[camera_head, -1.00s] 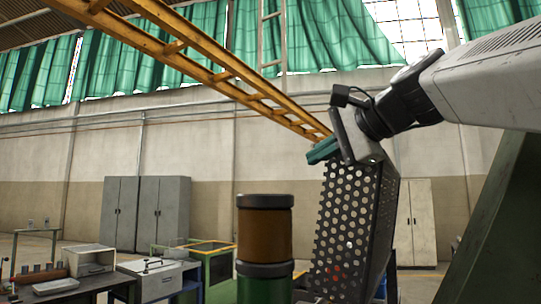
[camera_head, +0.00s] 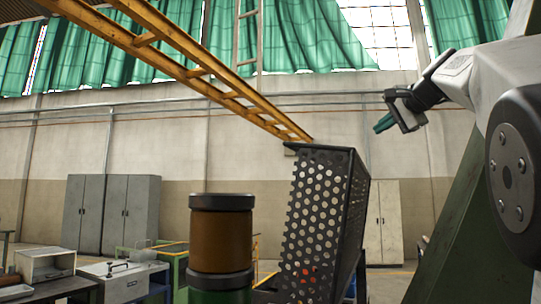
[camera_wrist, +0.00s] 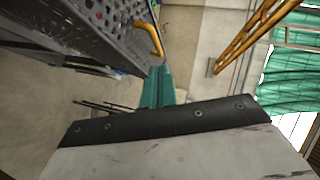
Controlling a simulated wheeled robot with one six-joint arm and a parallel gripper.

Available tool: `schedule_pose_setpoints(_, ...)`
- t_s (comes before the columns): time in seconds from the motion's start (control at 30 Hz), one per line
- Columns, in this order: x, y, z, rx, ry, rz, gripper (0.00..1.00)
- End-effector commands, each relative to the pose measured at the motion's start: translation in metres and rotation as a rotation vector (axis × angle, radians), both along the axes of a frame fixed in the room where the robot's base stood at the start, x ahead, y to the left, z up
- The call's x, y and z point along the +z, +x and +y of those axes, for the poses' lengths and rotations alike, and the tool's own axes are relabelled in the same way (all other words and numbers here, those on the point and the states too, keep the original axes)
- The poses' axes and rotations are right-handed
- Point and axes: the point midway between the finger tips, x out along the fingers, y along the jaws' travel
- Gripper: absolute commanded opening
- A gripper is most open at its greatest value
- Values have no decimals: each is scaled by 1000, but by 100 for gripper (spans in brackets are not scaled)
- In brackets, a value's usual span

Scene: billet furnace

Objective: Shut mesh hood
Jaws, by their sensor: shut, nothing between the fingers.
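The mesh hood (camera_head: 319,207) is a dark perforated panel with a solid side. It stands steeply raised, leaning slightly, right of centre in the head view. Its perforated face also shows at the upper left of the wrist view (camera_wrist: 95,14), with a yellow handle (camera_wrist: 150,38) on its edge. My gripper (camera_head: 383,123) has green fingers and is shut and empty. It is above and to the right of the hood's top edge, apart from it in the head view. The fingers (camera_wrist: 157,84) show below the handle in the wrist view. The hood's lower end is cut off.
A brown and green cylinder with black bands (camera_head: 221,233) stands left of the hood. A yellow ladder-like beam (camera_head: 205,72) slants overhead, ending near the hood's top. A green slanted post (camera_head: 455,205) stands at the right. Grey cabinets (camera_head: 128,213) and benches are farther back.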

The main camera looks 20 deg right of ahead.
Motion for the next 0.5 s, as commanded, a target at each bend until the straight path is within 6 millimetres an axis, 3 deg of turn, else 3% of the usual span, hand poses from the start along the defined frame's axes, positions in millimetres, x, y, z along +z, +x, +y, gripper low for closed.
schedule_pose_setpoints(0.1, -1, 3, -19, -11, -32, 13, 0)
schedule_pose_setpoints(0.27, -7, 18, -23, -11, -38, 17, 0)
schedule_pose_setpoints(0.5, -21, 65, -27, -9, -35, 17, 0)
